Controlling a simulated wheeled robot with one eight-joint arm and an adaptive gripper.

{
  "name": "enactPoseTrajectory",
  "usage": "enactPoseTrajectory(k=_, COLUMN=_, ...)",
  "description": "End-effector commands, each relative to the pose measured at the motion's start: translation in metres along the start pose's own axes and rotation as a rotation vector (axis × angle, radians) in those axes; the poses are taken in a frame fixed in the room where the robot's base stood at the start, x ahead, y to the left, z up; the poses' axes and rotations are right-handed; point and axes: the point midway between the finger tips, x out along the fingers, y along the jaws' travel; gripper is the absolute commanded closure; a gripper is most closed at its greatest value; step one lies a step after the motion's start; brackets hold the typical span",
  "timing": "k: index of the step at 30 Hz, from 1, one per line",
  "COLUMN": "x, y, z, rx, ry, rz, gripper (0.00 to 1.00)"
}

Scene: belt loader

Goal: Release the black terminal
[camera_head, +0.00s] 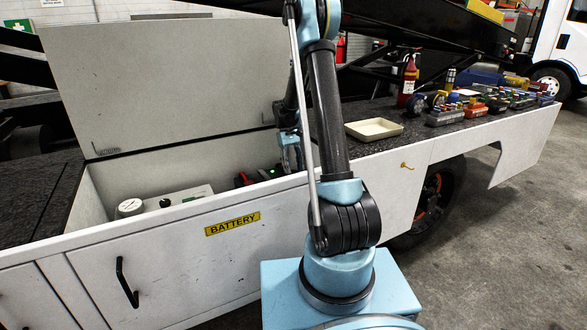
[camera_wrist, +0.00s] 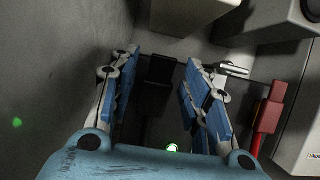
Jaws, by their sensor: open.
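My gripper (camera_wrist: 161,75) is open in the wrist view, with one blue-padded finger on each side of a dark block, apparently the black terminal (camera_wrist: 158,69). Dark gaps show between the block and both fingers. Its lower part fades into shadow, so I cannot tell what it rests on. A red terminal (camera_wrist: 269,116) lies to the right, outside the fingers. In the head view my gripper (camera_head: 291,157) is down in the open battery compartment, mostly hidden behind my arm. The black terminal cannot be made out there.
The battery compartment (camera_head: 150,181) has its lid (camera_head: 165,80) raised. A pale box with a gauge (camera_head: 131,207) stands inside at left. A beige tray (camera_head: 374,129), a red extinguisher (camera_head: 408,77) and several small parts stand on the dark deck at right.

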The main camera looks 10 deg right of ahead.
Motion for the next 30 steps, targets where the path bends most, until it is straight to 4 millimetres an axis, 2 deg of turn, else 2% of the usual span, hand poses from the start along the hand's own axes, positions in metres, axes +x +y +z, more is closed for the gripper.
enactPoseTrajectory(k=5, x=-0.017, y=0.000, z=0.000, rx=0.000, ry=0.000, rz=0.000, gripper=0.57)
enactPoseTrajectory(k=15, x=-0.063, y=0.001, z=-0.002, rx=0.001, ry=0.000, rz=0.000, gripper=0.57)
enactPoseTrajectory(k=21, x=-0.073, y=0.001, z=-0.003, rx=0.001, ry=0.000, rz=0.000, gripper=0.57)
enactPoseTrajectory(k=30, x=-0.074, y=0.001, z=-0.002, rx=0.001, ry=0.000, rz=0.000, gripper=0.57)
